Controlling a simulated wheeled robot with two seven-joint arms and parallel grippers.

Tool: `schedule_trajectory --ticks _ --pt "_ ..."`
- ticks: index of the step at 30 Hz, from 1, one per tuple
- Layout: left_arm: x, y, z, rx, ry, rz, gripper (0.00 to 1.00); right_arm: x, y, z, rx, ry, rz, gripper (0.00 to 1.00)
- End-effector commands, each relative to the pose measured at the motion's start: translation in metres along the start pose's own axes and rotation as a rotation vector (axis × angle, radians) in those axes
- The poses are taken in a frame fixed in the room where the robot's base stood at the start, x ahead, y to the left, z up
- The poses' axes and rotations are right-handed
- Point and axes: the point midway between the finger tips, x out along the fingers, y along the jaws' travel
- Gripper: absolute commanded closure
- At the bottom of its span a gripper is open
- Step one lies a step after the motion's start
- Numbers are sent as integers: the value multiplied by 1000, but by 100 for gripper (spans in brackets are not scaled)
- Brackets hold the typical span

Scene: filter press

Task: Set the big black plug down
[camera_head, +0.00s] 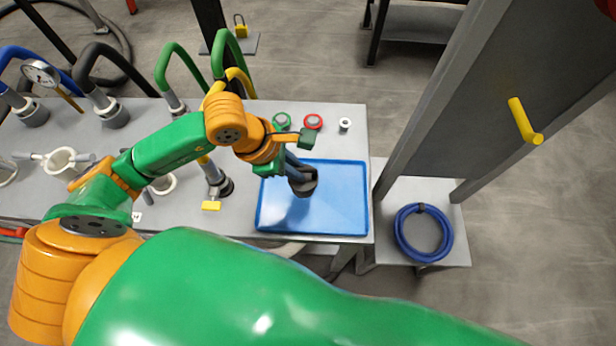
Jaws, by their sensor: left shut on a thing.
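The big black plug (303,184) is at the end of my left gripper (290,160), over the left half of the blue tray (338,215). My left gripper is shut on the plug and partly covers it. I cannot tell whether the plug touches the tray floor or hangs just above it. The rest of the tray is empty. A large green and orange arm of mine crosses the bottom of the view; my right gripper is not visible.
Several hoses rise at the left. A grey post and a coiled blue hose (402,232) are at the right.

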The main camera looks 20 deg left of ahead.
Motion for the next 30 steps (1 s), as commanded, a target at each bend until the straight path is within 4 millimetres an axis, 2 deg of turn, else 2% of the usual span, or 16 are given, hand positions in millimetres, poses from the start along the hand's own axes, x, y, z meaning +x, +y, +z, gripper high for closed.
schedule_trajectory --ticks 3,7,11,20,21,24,30 --pt "23 5 6 -2 -2 -1 100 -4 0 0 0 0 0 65" --pt "43 8 10 -1 -1 -1 100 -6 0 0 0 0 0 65" --pt "64 4 0 -3 1 -2 100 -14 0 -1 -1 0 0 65" --pt "70 4 -4 0 0 3 100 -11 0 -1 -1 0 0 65" --pt "71 4 -4 0 0 3 83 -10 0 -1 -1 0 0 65" --pt "70 4 -4 0 0 3 56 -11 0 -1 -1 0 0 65" --pt "70 4 -4 -1 0 3 55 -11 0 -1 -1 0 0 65"
